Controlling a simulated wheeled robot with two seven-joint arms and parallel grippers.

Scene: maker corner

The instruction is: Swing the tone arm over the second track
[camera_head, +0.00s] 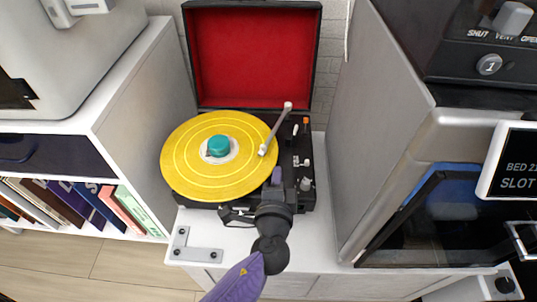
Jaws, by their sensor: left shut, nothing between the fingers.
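The tone arm (275,130) is a thin white bar on the right side of the record player (310,145). It runs from a pivot at the back right down to a head at the right part of the yellow record (190,175). Whether the head touches the record cannot be told. My right gripper is not in view.
The player's red-lined lid (245,55) stands open behind the record. Small controls (304,162) sit right of the tone arm. A grey metal bracket (200,254) lies on the white tabletop at front left. A large grey machine (390,120) stands close on the right.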

